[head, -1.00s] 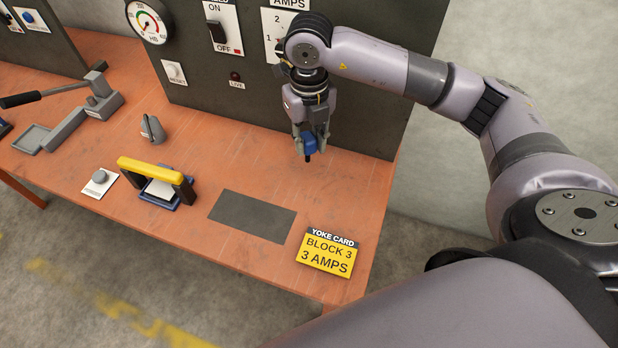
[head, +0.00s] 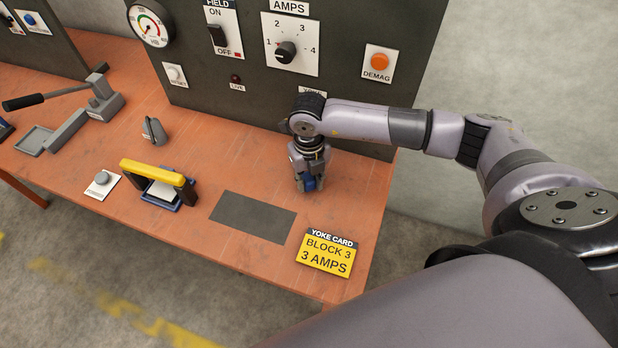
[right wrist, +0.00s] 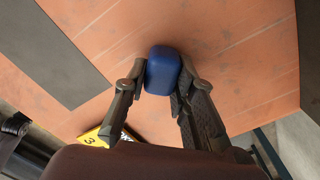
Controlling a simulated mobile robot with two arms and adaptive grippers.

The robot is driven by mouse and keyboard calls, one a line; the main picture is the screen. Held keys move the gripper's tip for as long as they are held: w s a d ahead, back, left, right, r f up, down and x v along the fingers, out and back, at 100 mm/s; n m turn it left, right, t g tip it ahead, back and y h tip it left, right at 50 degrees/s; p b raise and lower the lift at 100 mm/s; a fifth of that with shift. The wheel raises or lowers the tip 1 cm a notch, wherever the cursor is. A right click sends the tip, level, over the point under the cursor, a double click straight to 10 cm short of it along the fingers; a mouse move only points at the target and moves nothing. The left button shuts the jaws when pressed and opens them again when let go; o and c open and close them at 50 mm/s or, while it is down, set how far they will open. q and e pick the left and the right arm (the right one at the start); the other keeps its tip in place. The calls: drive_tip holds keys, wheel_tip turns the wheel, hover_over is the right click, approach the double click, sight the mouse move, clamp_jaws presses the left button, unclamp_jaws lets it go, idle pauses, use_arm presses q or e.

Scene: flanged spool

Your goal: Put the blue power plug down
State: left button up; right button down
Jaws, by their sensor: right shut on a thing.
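The blue power plug (head: 310,184) is between the fingers of my right gripper (head: 308,186), low over the orange bench top, behind the yoke card. In the right wrist view the plug (right wrist: 162,70) shows as a rounded blue block with a finger on each side, and the right gripper (right wrist: 160,88) is shut on it. Whether the plug's underside touches the bench is hidden. My left gripper is not in view.
A dark grey mat (head: 253,217) and a yellow yoke card (head: 327,253) lie in front of the gripper. A yellow-handled yoke (head: 158,172) stands further left. The dark panel (head: 350,110) with a dial (head: 287,50) rises behind. Bench around the plug is clear.

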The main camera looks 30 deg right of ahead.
sight(309, 179)
drive_tip(key=shift+f+b, duration=0.6)
drive_tip(key=c, duration=1.3)
unclamp_jaws()
drive_tip(key=shift+r, duration=0.15)
drive_tip(key=shift+r+p, duration=0.25)
drive_tip(key=shift+p, duration=0.1)
wheel_tip(309, 179, up, 13)
drive_tip(key=shift+f+b, duration=0.2)
drive_tip(key=shift+b, duration=0.45)
